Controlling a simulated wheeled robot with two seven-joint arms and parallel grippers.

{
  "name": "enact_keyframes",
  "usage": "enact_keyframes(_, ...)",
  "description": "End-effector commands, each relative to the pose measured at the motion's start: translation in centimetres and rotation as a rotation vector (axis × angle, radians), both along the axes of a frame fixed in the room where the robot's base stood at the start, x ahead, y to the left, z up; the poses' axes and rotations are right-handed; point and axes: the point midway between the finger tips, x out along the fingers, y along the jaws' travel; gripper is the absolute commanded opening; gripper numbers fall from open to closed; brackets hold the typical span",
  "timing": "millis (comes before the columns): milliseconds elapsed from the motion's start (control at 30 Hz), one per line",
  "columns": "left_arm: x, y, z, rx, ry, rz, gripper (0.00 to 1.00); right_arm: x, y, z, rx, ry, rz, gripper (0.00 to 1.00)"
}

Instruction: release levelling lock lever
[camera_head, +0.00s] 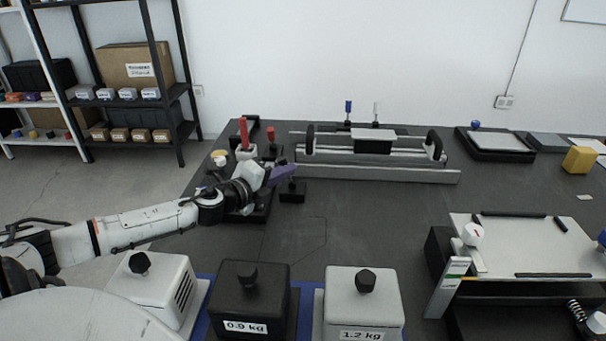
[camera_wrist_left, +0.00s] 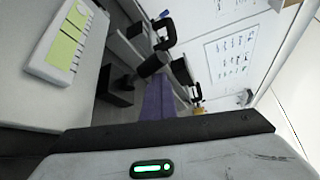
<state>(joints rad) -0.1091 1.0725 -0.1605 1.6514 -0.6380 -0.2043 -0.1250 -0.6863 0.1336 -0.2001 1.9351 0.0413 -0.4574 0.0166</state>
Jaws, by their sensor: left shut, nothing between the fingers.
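My left gripper (camera_head: 284,174), with purple fingers, is shut and empty above the left part of the dark table, beside a small black block (camera_head: 292,191). Its purple fingers also show in the left wrist view (camera_wrist_left: 158,98). Two upright red handles, a taller one (camera_head: 244,132) and a shorter one (camera_head: 271,134), stand just behind my left wrist. At the right is a tilted plate fixture (camera_head: 525,245) with a white round knob bearing a red mark (camera_head: 473,235). I cannot tell which of these parts is the levelling lock lever. My right gripper is not in view.
A long metal rail fixture (camera_head: 375,172) lies at the back middle. Weight boxes, one black (camera_head: 250,300) and one white (camera_head: 362,305), stand along the front edge. A yellow block (camera_head: 579,160) sits at the right. The table's middle is clear.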

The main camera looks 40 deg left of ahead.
Motion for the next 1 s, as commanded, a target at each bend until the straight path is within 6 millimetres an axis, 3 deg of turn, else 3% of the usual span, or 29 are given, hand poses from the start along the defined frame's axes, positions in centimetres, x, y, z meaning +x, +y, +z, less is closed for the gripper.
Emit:
enact_keyframes(33, -0.1, 0.8, -0.2, 0.007, 0.005, 0.020, 0.00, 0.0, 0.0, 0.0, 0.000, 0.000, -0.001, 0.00)
enact_keyframes(367, -1.0, 0.7, -0.3, 0.005, 0.008, 0.018, 0.00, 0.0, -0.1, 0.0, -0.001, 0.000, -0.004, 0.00)
enact_keyframes(1000, -7.0, -0.6, 1.3, 0.002, 0.003, 0.000, 0.00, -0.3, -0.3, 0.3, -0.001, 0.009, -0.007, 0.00)
